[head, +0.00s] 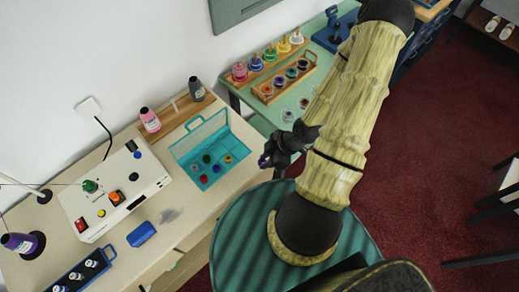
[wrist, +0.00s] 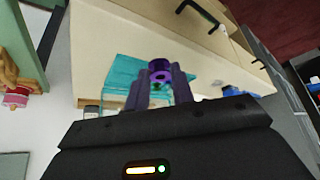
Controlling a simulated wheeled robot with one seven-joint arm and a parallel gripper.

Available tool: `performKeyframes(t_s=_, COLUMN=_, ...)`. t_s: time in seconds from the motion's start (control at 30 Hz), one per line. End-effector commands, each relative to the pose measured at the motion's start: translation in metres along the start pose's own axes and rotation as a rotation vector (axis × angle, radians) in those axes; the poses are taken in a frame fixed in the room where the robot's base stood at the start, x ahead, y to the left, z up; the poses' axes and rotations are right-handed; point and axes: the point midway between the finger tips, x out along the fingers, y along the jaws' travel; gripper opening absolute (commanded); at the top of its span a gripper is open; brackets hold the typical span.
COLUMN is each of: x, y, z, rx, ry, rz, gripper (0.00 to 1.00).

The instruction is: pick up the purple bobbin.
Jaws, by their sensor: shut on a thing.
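The purple bobbin (wrist: 159,66) is between the two fingertips of my gripper (wrist: 160,82) in the wrist view. The fingers are shut on it. In the head view my gripper (head: 270,157) is in the air to the right of the open teal box, near the counter's edge. Only a small part of the purple bobbin (head: 263,161) shows there, at the fingertips; the dark fingers hide the rest.
The clear teal box (head: 224,171) holds several coloured bobbins on the wooden counter. A white machine (head: 128,190), a blue block (head: 141,234) and a purple thread cone (head: 18,242) are left. A green table (head: 310,105) with a wooden bobbin rack stands behind.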

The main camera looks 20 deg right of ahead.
Motion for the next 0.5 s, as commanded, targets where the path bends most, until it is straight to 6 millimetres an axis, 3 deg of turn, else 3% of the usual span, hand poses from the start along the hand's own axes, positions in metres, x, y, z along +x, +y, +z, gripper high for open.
performKeyframes(t_s=0.5, x=-0.009, y=-0.018, z=0.016, rx=-0.002, ry=0.000, rz=0.000, gripper=0.03)
